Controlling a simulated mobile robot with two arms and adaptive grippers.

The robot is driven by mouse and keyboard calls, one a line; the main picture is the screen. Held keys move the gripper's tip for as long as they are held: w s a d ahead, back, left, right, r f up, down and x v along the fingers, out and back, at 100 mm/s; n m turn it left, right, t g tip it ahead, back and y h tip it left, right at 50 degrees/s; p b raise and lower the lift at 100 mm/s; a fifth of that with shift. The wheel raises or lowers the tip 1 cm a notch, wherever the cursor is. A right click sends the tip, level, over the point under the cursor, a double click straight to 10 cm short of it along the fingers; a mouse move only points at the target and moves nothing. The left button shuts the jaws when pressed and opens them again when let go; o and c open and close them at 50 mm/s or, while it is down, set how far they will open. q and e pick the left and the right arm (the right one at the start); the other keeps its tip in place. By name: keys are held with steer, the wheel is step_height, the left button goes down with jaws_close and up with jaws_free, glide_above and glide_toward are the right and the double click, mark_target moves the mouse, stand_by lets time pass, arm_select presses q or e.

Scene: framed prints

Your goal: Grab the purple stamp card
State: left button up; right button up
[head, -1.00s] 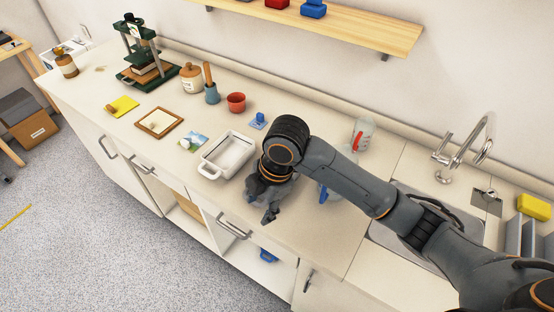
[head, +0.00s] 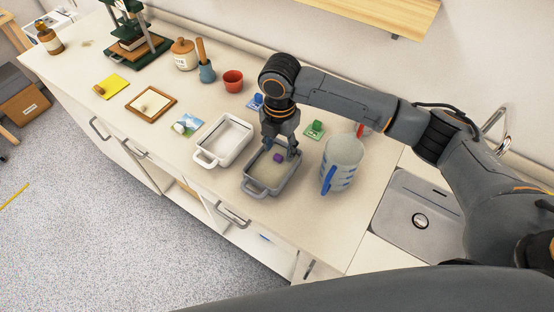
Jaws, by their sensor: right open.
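A small purple block (head: 278,158), which looks like the purple stamp, is inside the grey tray (head: 247,185). I cannot make out a card under it. My right gripper (head: 281,150) points down over the far part of this tray, its fingers open and close to the purple block. Whether they touch it I cannot tell. A green stamp on a green card (head: 314,130) lies to the right of the gripper. A blue stamp on a blue card (head: 255,103) lies behind it, partly hidden by my arm. My left gripper is not in view.
A white tray (head: 209,158) stands left of the grey one. A blue-handled jug (head: 342,163) stands close on the right. A red pot (head: 233,80), a framed board (head: 151,102) and a sink (head: 414,212) are on the counter. Its front edge is near the grey tray.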

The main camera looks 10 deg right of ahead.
mark_target(277, 158)
steer(key=shift+a+f+p, duration=0.1)
steer(key=shift+f+p, duration=0.2)
steer(key=shift+f, duration=0.3)
steer(key=f, duration=0.1)
steer(key=f+p, duration=0.1)
steer(key=f, duration=0.1)
steer(key=shift+w+a+f, duration=0.15)
steer(key=shift+w+f, duration=0.05)
steer(key=shift+f, duration=0.4)
steer(key=shift+c, duration=0.6)
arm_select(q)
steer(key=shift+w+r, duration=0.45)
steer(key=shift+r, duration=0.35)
arm_select(e)
steer(key=c, duration=0.8)
